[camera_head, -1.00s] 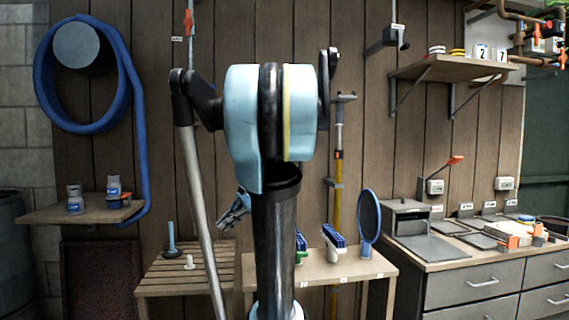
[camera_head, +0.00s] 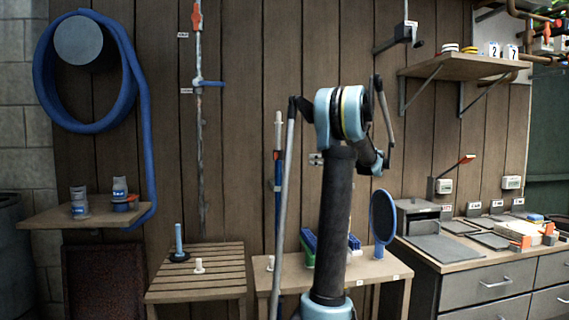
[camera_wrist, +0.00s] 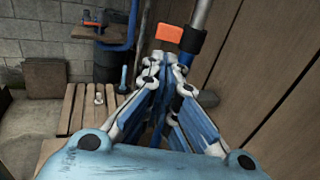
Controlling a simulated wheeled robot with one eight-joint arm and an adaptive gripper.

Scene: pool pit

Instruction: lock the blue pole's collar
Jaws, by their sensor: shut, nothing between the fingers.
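The blue pole (camera_head: 277,180) stands upright against the plank wall, left of my arm in the head view, with a grey upper tube. Its dark collar (camera_wrist: 190,40) shows in the wrist view, with an orange lever (camera_wrist: 168,33) sticking out to the left, away from the wall. The lever also shows as a small orange patch in the head view (camera_head: 276,155). My gripper (camera_wrist: 164,58) is shut and empty, its fingertips just below the lever in the picture; I cannot tell whether they touch it. In the head view my arm hides the gripper's fingers.
A slatted bench (camera_head: 195,270) and a small table with brushes (camera_head: 375,270) stand below. A blue hose (camera_head: 125,60) hangs at left above a shelf (camera_head: 90,213). A counter (camera_head: 450,255) stands at right. The wall is close on the right in the wrist view.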

